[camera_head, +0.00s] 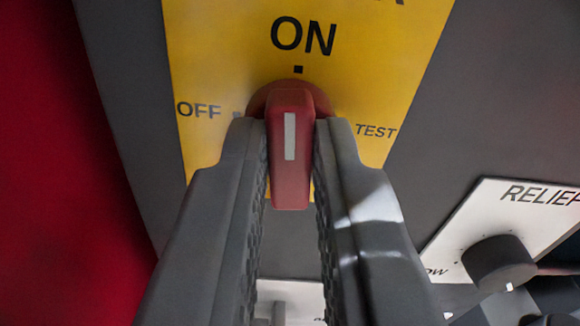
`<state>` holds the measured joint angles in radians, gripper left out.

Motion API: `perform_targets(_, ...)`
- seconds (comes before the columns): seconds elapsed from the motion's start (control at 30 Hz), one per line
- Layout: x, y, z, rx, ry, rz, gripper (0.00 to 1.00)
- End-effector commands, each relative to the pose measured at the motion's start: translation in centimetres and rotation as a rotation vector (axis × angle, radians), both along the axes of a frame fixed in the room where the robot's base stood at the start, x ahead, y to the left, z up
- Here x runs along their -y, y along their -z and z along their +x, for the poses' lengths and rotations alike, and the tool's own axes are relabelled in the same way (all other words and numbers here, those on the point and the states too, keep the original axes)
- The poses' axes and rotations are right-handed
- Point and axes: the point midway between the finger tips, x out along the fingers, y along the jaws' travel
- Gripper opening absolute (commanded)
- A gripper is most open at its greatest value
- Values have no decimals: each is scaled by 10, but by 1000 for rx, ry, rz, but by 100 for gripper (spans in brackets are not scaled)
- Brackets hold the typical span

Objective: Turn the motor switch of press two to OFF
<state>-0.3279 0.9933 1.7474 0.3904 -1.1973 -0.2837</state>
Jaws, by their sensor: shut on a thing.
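The motor switch (290,150) is a red rotary knob with a pale stripe on its handle. It sits on a yellow plate (385,60) marked ON at the top, OFF at the left and TEST at the right. The stripe stands upright, in line with the mark under ON. My gripper (290,140) has one finger on each side of the knob's handle and is shut on it. The fingers hide part of the plate's lower area and part of the OFF mark's surroundings. No press number shows in view.
At the right, a white plate (530,225) marked RELIEF carries a dark round knob (498,262). A further pale plate (295,292) shows partly between my fingers below. The grey panel (130,110) is bare around the yellow plate, with a red surface (60,160) at the left.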

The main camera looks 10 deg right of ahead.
Motion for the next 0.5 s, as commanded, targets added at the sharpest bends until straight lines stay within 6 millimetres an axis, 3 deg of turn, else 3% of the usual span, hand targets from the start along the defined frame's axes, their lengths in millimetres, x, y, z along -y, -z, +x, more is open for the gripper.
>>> perform_targets(0.23,-1,0,0,-7,0,-195,0)
perform_targets(0.5,-1,1,0,-9,0,-263,0)
